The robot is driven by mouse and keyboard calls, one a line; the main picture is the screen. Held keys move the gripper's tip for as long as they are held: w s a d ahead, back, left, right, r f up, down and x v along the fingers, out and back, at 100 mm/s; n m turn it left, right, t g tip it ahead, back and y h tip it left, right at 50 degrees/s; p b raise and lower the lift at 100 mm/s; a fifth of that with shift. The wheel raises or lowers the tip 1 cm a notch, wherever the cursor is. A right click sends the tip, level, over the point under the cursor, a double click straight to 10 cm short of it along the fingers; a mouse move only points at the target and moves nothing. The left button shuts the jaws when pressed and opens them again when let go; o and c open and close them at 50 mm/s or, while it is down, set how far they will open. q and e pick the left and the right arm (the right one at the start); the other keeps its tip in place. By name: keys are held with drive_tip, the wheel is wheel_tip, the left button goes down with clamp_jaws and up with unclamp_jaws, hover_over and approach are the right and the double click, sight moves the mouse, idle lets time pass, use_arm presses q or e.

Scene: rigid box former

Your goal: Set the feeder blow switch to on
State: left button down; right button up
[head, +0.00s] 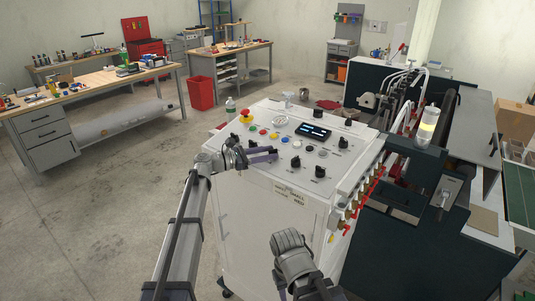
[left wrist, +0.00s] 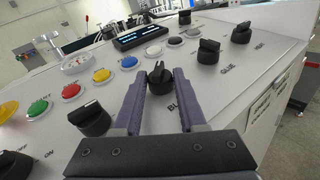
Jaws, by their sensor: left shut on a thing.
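The feeder blow switch is a black rotary knob (left wrist: 160,80) on the sloping grey control panel (left wrist: 125,92). The visible start of its label reads "BL"; the rest is hidden by a finger. My left gripper (left wrist: 158,88) has its two purple-grey fingers on either side of the knob and is shut on it. The knob's raised grip points roughly up, away from the gripper, in the left wrist view.
Neighbouring black knobs stand close by, one at the left (left wrist: 90,120) and one marked "GLUE" (left wrist: 208,51). A row of coloured buttons (left wrist: 101,75) and a display (left wrist: 143,36) lie behind. A red-and-yellow emergency stop (head: 246,116) stands at the panel's far left.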

idle(0.4)
use_arm(q)
drive_tip(key=shift+c, duration=2.4)
unclamp_jaws()
drive_tip(key=v, duration=0.7)
drive_tip(key=shift+a, duration=0.4)
drive_tip(key=shift+s, duration=0.15)
